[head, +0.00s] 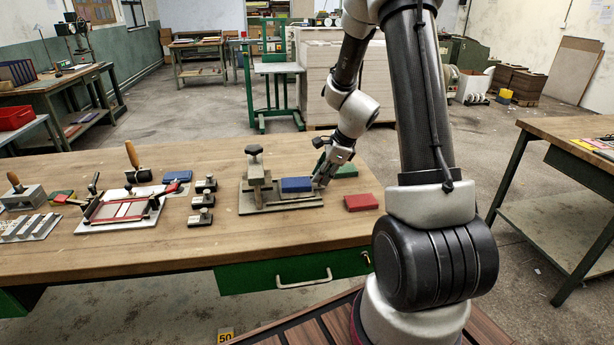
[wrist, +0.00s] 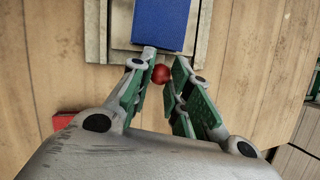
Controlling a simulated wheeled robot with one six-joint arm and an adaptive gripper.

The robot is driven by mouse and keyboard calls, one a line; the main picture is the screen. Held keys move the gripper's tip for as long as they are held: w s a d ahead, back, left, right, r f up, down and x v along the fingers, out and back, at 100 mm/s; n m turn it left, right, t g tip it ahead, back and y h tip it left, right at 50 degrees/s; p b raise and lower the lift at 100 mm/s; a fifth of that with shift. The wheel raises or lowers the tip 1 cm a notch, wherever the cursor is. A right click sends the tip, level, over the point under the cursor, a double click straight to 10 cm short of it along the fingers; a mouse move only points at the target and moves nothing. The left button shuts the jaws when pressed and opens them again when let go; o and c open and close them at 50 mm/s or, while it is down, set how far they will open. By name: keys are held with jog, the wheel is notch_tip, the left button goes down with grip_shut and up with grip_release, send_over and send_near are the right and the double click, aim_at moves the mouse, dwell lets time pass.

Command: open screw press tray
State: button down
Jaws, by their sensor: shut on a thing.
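The screw press (head: 257,178) stands on the workbench in the head view, with a dark knob on top of its upright. Its flat base plate, the tray (head: 285,203), carries a blue block (head: 297,184); the blue block also shows at the top of the wrist view (wrist: 160,22). My gripper (head: 322,180) is at the right end of the tray. In the wrist view my gripper (wrist: 168,78) has its green-padded fingers closed around a small red ball knob (wrist: 161,74) at the tray's edge. The knob's stem is hidden.
A red block (head: 361,202) lies right of the press, and a green block (head: 343,171) lies behind my gripper. Several small black-topped clamps (head: 203,200) stand to the left. A green drawer (head: 290,271) is under the benchtop. Bare wood lies in front of the press.

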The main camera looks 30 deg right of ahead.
jog(key=shift+d, duration=0.1)
jog(key=c, duration=1.3)
grip_release()
jog(key=shift+r, duration=0.1)
jog(key=v, duration=1.2)
